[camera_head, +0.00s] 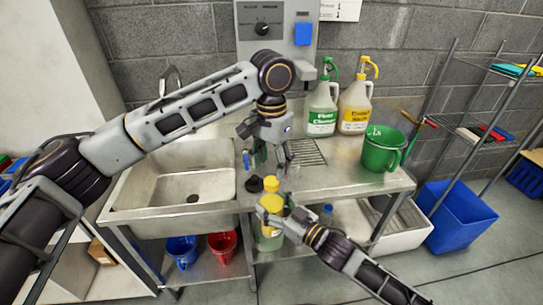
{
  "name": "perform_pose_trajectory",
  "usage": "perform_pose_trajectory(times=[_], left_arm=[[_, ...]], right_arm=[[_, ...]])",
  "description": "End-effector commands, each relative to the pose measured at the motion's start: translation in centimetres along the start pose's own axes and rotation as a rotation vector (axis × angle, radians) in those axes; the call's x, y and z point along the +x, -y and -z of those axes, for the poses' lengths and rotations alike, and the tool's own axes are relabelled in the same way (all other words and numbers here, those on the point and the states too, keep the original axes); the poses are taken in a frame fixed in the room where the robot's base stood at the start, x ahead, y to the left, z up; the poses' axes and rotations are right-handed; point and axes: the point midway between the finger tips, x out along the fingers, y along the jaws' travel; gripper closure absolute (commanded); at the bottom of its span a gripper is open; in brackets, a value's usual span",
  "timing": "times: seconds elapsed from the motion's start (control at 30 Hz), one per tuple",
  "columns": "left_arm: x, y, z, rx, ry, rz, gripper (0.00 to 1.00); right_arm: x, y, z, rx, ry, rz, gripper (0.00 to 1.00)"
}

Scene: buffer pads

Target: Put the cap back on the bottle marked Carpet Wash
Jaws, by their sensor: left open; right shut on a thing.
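My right gripper (268,207) is shut on a yellow thing (272,185) at the front edge of the counter. A pale bottle body (270,241) shows just below the jaws; I cannot tell whether it joins the yellow thing. My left gripper (268,165) is open above the counter, higher than the right one and close behind the yellow thing. A small black thing (255,184), perhaps a cap, lies by the counter edge. A jug with a yellow label and yellow spray head (355,107) stands at the back; its lettering is too small to read surely.
A green-labelled jug (321,108) stands beside the yellow-labelled one. A green bucket (381,150) is at the counter's right. The steel sink (180,180) is at left. Blue (181,250) and red (223,246) buckets sit on the lower shelf. A drain grid lies behind the grippers.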

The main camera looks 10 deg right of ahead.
Motion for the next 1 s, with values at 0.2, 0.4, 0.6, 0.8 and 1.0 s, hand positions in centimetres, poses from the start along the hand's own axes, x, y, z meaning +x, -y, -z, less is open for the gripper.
perform_pose_trajectory(times=[0.2, 0.4, 0.6, 0.8, 1.0], left_arm=[[2.6, 0.0, -0.1, 0.0, 0.003, 0.0, 0.45], [4.6, 0.0, 0.0, 0.0, 0.002, 0.0, 0.45], [5.5, 0.0, 0.0, 0.0, 0.001, 0.0, 0.45], [5.7, 0.0, 0.0, 0.0, 0.001, 0.0, 0.45], [5.7, 0.0, 0.0, 0.0, 0.001, 0.0, 0.55]], right_arm=[[0.0, 0.0, 0.2, -0.001, -0.005, 0.001, 1.0], [0.0, 0.0, 0.2, -0.001, -0.005, 0.001, 1.0], [0.0, 0.0, 0.2, -0.001, -0.005, 0.001, 1.0], [0.0, 0.0, 0.2, -0.001, -0.005, 0.001, 1.0], [0.0, 0.0, 0.2, -0.001, -0.005, 0.001, 1.0]])
